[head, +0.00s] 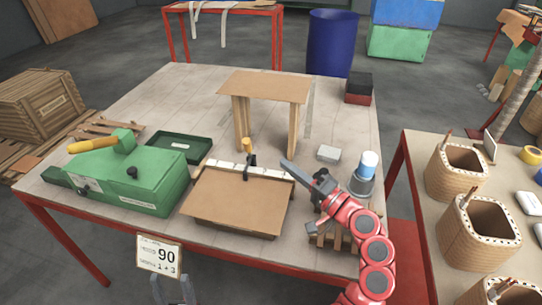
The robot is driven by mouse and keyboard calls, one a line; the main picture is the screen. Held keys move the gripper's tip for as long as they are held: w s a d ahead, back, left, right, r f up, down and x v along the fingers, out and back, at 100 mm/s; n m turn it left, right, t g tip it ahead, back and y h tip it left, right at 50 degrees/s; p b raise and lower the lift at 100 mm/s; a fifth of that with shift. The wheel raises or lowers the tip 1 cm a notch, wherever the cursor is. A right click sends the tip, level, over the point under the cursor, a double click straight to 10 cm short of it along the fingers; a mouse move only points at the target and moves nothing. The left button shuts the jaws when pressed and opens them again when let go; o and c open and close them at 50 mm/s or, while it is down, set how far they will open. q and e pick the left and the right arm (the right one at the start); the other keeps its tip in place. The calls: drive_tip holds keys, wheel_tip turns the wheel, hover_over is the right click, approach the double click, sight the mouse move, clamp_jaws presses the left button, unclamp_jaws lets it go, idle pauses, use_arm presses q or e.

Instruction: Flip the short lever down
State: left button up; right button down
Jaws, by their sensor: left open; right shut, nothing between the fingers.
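A short lever with a yellow grip (247,146) stands upright on a dark bracket at the back edge of a white strip. The strip lies along the back of a brown board (237,200) in the middle of the table. A longer yellow handle (93,145) lies nearly level on the green machine (130,180) at the left. My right gripper (287,165) is shut and empty, to the right of the short lever and apart from it, near the strip's right end. My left gripper (171,278) is open and empty at the bottom edge, in front of the table.
A wooden stand (265,87) rises behind the short lever. A green tray (179,147) lies to its left.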

drive_tip(key=r+v, duration=0.1)
drive_tip(key=v, duration=0.5)
drive_tip(key=shift+f+b, duration=0.3)
drive_tip(key=shift+f, duration=0.2)
